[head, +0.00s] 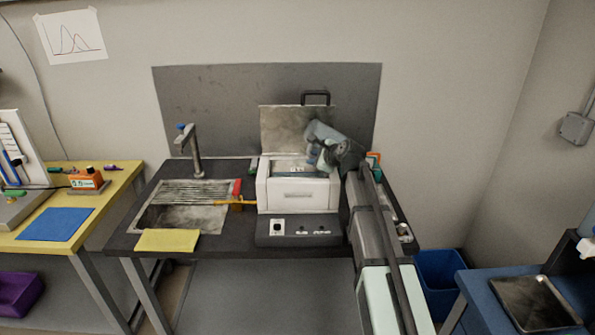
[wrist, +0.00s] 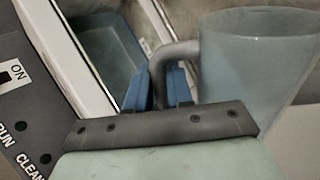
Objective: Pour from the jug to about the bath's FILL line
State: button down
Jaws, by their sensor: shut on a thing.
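The jug (head: 322,132) is a translucent grey-blue vessel. In the head view it is held tilted above the right part of the bath. In the wrist view the jug (wrist: 255,60) fills the right side, with its grey handle (wrist: 175,55) toward the left. My gripper (wrist: 165,88) has its blue fingers shut on this handle. The bath (head: 290,168) is the open basin in the white machine; its blue-grey inside (wrist: 110,50) shows at the upper left of the wrist view. Small marks show on its wall, too blurred to read. I cannot make out a stream or the liquid level.
The machine's raised lid (head: 285,130) stands behind the bath, close to the jug. A control panel (head: 298,230) is at the front. A sink (head: 185,210) with a tap (head: 190,150) and a yellow cloth (head: 167,240) lie to the left. A blue bin (head: 440,280) stands at the right.

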jog(key=shift+w+d+f+n+h, duration=0.1)
jog(key=shift+d+f+n+h, duration=0.45)
jog(key=shift+f+n+h, duration=0.4)
dwell(3.5)
jog(key=shift+a+r+m+y, duration=0.1)
jog(key=shift+r+m+y, duration=0.25)
jog(key=shift+r+m, duration=0.1)
jog(key=shift+a+r+m+y, duration=0.5)
jog(key=shift+r+m+y, duration=0.2)
jog(key=shift+a+f+y, duration=0.1)
jog(key=shift+y, duration=0.2)
